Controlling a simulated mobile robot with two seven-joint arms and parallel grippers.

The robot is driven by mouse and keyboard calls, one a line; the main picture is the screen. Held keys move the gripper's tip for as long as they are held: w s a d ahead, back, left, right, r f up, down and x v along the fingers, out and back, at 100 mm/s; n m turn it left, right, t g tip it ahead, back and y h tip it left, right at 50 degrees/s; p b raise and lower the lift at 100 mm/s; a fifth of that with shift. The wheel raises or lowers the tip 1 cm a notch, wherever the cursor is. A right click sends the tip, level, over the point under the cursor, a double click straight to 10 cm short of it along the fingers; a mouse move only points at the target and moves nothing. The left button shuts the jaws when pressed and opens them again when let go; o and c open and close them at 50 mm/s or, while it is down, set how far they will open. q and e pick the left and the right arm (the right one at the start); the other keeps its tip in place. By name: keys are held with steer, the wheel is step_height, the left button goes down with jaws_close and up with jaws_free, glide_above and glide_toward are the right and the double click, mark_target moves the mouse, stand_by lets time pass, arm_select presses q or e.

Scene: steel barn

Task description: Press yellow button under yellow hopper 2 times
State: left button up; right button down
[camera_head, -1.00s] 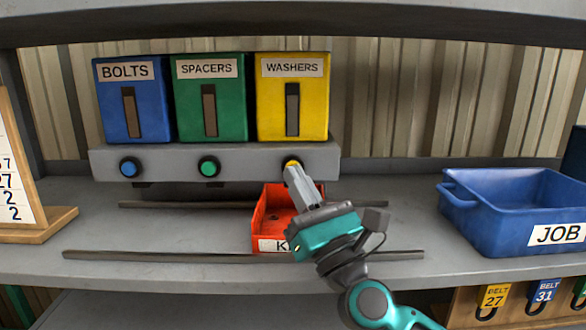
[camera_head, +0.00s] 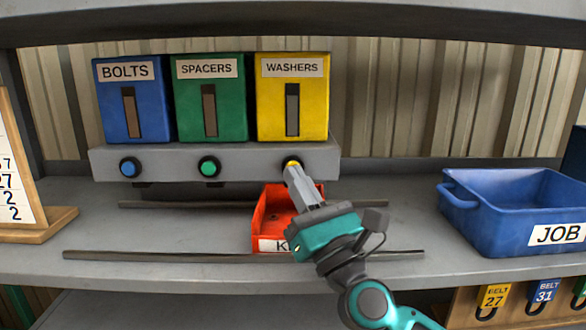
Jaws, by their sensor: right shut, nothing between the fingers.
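The yellow hopper (camera_head: 311,110), labelled WASHERS, is the right one of three on a grey panel. The yellow button (camera_head: 292,163) is on the panel below it and is mostly hidden behind the tip of my right gripper (camera_head: 291,170). My right gripper is shut and empty, its fingertips at the button's lower edge. I cannot tell whether the tip touches the button or whether it is pushed in. My left gripper is not in view.
A red bin (camera_head: 264,222) sits on the shelf below the button, partly behind my gripper. Blue (camera_head: 130,167) and green (camera_head: 208,166) buttons are to the left. A blue JOB bin (camera_head: 480,226) stands at the right. Thin rails (camera_head: 160,256) run along the shelf.

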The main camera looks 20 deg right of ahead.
steer(key=shift+w, duration=0.15)
steer(key=shift+w+d, duration=0.15)
steer(key=shift+w, duration=0.15)
steer(key=shift+w+d, duration=0.1)
steer(key=shift+w, duration=0.25)
stand_by(0.9)
steer(key=shift+s, duration=0.1)
steer(key=shift+s+a, duration=0.2)
steer(key=shift+s, duration=0.5)
steer(key=s, duration=0.2)
steer(key=s+a+p, duration=0.1)
steer(key=s, duration=0.1)
steer(key=shift+s+a, duration=0.2)
steer(key=shift+s, duration=0.2)
